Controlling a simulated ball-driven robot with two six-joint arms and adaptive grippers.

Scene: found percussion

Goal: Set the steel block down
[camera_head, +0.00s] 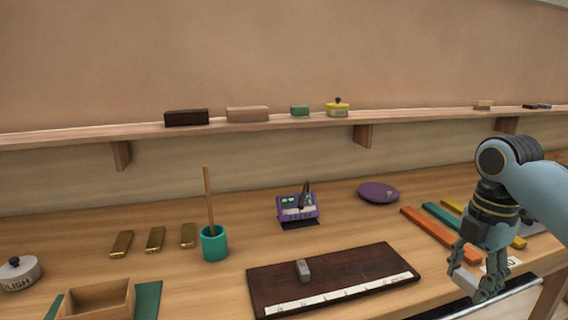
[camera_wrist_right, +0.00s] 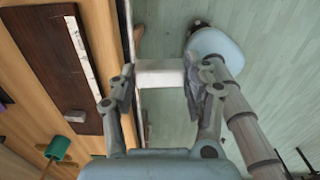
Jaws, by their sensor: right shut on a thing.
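My right gripper (camera_head: 474,282) is at the right of the head view, pointing down by the table's front edge. In the right wrist view its two fingers (camera_wrist_right: 160,90) are shut on a pale grey block, the steel block (camera_wrist_right: 160,73), held crosswise between the fingertips. Floor shows behind the block in that view, beyond the table edge. My left gripper is not in view.
A dark board (camera_head: 350,270) with a white marked strip carries a small grey block (camera_head: 303,270). Orange, teal and yellow bars (camera_head: 440,232) lie near my right arm. A teal cup with a stick (camera_head: 214,245), gold bars (camera_head: 155,240) and a purple device (camera_head: 298,208) stand left.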

